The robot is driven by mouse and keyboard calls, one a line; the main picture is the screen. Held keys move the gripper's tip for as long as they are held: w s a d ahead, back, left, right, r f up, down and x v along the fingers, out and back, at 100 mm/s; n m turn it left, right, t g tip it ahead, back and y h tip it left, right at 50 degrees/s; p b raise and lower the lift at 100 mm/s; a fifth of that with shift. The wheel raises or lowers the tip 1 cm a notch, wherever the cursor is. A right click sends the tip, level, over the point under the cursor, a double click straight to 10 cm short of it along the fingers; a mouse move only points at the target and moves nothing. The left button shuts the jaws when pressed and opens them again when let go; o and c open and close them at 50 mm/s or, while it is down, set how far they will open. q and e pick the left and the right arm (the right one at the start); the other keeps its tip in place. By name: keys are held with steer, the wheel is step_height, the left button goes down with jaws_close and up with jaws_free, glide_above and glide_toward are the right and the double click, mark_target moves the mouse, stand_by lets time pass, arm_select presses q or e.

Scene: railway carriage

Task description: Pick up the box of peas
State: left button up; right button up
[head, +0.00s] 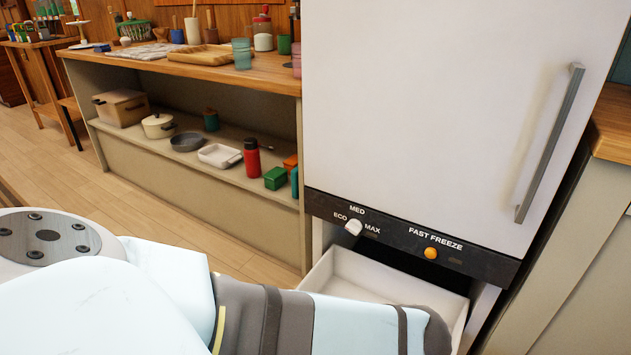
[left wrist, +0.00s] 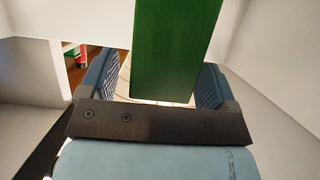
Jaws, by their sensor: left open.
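A tall green box (left wrist: 172,50), seemingly the box of peas, stands between the two blue-grey fingers of my left gripper (left wrist: 163,84) in the left wrist view. The fingers are open, with a gap showing beside the box on the left and little gap on the right. No label on the box can be read. In the head view the white open drawer (head: 350,273) is under the freezer panel. My arm covers its front part, and neither the left gripper nor this box shows there. My right gripper is in neither view.
The white fridge door (head: 430,110) with its grey handle (head: 550,145) rises above the drawer. White walls (left wrist: 275,95) surround the left gripper closely. A shelf (head: 190,165) at the left holds pots, a red bottle (head: 251,158) and a small green box (head: 276,178). The wooden floor there is clear.

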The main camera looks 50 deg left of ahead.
arm_select(q)
steer(key=shift+s+a+f, duration=0.1)
steer(key=shift+a+f, duration=0.05)
steer(key=shift+a, duration=0.2)
steer(key=c, duration=1.3)
steer(key=shift+c, duration=1.2)
